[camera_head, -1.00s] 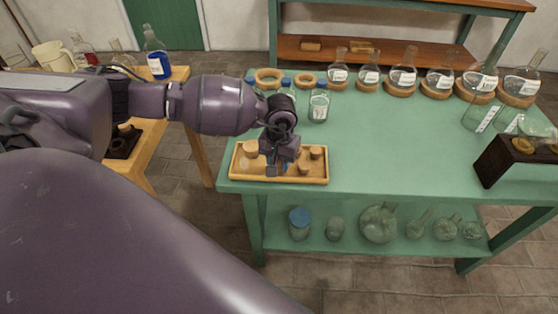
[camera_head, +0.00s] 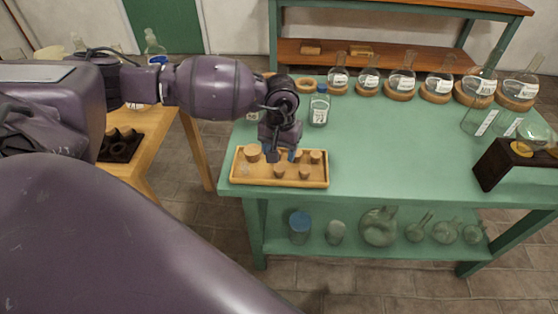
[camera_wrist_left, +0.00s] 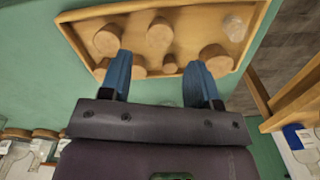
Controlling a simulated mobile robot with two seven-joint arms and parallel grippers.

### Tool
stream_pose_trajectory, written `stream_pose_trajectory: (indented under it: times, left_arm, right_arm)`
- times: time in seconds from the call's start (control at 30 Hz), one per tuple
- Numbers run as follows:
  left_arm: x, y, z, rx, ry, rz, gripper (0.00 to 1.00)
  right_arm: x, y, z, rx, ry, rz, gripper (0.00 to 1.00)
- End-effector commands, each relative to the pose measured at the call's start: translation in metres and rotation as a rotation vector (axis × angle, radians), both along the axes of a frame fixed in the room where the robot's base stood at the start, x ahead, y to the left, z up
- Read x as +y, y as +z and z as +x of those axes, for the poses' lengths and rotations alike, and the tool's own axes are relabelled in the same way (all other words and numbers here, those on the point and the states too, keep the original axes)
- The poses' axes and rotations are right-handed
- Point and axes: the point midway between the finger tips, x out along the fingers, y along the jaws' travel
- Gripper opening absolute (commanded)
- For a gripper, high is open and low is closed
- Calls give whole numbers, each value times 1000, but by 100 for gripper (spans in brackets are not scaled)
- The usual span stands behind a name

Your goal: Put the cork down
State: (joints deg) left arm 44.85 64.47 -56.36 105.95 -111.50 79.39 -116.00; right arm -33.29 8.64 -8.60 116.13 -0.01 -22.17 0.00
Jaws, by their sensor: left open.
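A shallow wooden tray (camera_head: 240,181) lies on the near left corner of the green table (camera_head: 400,150). Several corks stand in it: a wide cork (camera_head: 253,152) at the back left, a small cork (camera_head: 279,172) near the front middle, another small cork (camera_head: 305,172) to its right and one (camera_head: 316,157) at the right. My left gripper (camera_head: 281,154) hangs over the tray, open and empty. The left wrist view shows its two blue fingers apart (camera_wrist_left: 160,76), with corks (camera_wrist_left: 160,33) beyond and between the tips. Which cork is the task's cork cannot be told. My right gripper is not in view.
A bottle (camera_head: 319,108) stands behind the tray. Labelled flasks (camera_head: 402,80) on cork rings line the table's back edge. A dark wooden stand (camera_head: 497,165) is at the right. The middle of the table is clear. Glassware stands on the lower shelf (camera_head: 390,245).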

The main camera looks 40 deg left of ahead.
Motion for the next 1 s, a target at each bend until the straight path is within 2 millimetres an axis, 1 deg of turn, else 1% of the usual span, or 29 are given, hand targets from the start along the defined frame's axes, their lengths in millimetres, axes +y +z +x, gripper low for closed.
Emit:
stream_pose_trajectory:
  times: [0.03, 0.1, 0.3, 0.4, 0.47, 0.53, 0.57, 0.67, 0.73, 0.77, 0.8, 0.87, 0.9, 0.97, 1.0]
  left_arm:
    - [1, 12, 1, -5, -1, 2, 56]
    - [0, 25, 1, -4, -1, 1, 56]
    - [-1, 50, 0, -2, 0, 1, 56]
    - [-1, 57, 0, 0, 0, 0, 56]
    - [-3, 58, -1, 3, 4, -8, 56]
    - [-12, 53, -6, 19, 25, -51, 56]
    - [-19, 49, -9, 31, 45, -82, 56]
    - [-58, 30, -28, 104, 154, -254, 56]
    - [-93, 19, -46, 190, 279, -417, 56]
    - [-109, 16, -53, 235, 345, -494, 56]
    - [-129, 14, -63, 302, 437, -590, 56]
    - [-156, 15, -74, 411, 584, -730, 56]
    - [-172, 17, -81, 491, 686, -816, 56]
    - [-191, 23, -87, 619, 845, -938, 56]
    - [-202, 27, -90, 713, 954, -1014, 56]
  right_arm:
    - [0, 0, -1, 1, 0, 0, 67]
    - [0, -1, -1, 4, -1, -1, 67]
    - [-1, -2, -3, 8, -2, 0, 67]
    - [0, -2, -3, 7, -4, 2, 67]
    - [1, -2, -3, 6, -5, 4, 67]
    - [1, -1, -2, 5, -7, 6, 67]
    - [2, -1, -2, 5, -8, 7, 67]
    - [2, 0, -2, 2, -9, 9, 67]
    - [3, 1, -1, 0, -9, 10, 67]
    - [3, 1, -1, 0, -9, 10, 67]
    - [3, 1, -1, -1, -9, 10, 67]
    - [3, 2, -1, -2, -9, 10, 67]
    - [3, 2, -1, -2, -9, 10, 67]
    - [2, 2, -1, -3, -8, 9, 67]
    - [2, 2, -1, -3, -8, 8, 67]
